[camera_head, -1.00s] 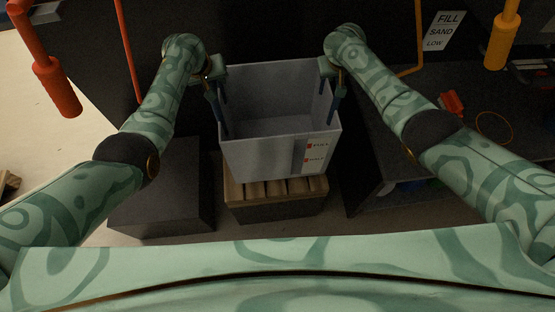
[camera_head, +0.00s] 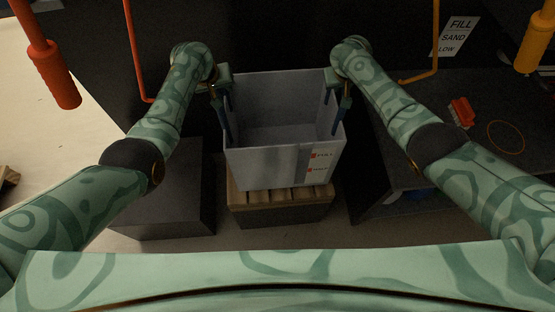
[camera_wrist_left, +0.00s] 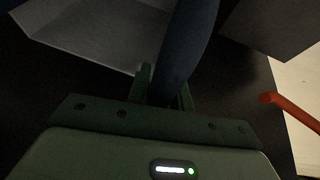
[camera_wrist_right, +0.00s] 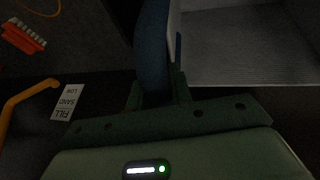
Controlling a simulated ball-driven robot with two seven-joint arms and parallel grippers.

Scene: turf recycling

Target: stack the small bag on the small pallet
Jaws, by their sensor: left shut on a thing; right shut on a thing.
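The small bag (camera_head: 270,168) is a grey, open-topped, box-shaped bag with orange-and-white labels on its front and blue straps at its sides. It looks upright and empty, directly over the small pallet (camera_head: 282,196). The pallet's wooden slats show below the bag's front edge; I cannot tell whether the two touch. My left gripper (camera_head: 219,90) is shut on a blue strap (camera_wrist_left: 187,45) at the bag's left side. My right gripper (camera_head: 342,92) is shut on a blue strap (camera_wrist_right: 152,50) at its right side. The pallet's rear part is hidden by the bag.
A dark block (camera_head: 165,190) stands close to the pallet's left. A dark bench (camera_head: 455,150) with a red brush (camera_head: 461,112) is at the right. A red lever (camera_head: 53,75) and a yellow lever (camera_head: 535,45) hang at the sides. A "FILL SAND LOW" sign (camera_head: 456,37) is at the back.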

